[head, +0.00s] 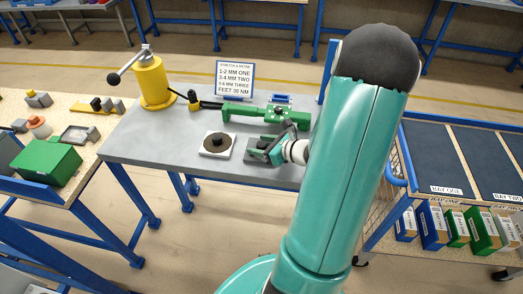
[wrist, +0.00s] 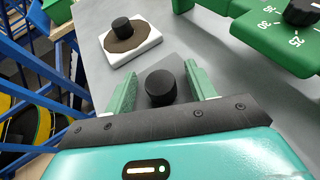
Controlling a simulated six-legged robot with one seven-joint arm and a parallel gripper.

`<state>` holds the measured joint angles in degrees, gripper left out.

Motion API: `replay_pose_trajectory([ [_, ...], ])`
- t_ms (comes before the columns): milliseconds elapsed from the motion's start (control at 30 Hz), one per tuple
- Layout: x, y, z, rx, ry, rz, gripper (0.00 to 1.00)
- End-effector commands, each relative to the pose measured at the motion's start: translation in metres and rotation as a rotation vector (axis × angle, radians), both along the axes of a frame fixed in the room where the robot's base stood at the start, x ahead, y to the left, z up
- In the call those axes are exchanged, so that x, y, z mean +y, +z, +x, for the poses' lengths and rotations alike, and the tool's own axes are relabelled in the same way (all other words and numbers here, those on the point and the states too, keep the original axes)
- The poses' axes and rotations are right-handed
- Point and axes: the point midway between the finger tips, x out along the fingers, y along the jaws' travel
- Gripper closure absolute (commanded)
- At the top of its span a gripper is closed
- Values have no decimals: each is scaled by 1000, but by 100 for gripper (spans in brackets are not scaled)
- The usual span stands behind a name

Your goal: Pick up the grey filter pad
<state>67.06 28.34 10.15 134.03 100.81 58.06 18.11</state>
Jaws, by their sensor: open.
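The grey filter pad (wrist: 172,64) lies flat on the grey table, with a black knob (wrist: 160,88) standing up from it. In the wrist view the knob is between the two green fingers of my gripper (wrist: 162,72), with a gap on each side. My gripper is open and holds nothing. The near part of the pad is hidden by the knob and gripper. In the head view the pad (head: 252,156) is partly covered by my gripper (head: 263,151).
A white square with a brown round pad and black knob (head: 217,143) lies just left. A green fixture (head: 258,114) with a dial stands behind. A yellow post with a lever (head: 151,82) is at back left, and a sign (head: 234,78) stands at the back.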

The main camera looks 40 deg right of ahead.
Motion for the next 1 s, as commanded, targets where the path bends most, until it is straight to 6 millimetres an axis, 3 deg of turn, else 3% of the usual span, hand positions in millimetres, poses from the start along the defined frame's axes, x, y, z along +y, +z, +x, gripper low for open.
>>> replay_pose_trajectory([
  [67, 0, 0, 0, 0, 0, 0, 48],
  [300, 0, 0, 0, 0, 0, 0, 93],
  [667, 0, 3, 0, 0, 0, -1, 93],
  [1000, -1, 29, 6, -1, 5, -5, 93],
])
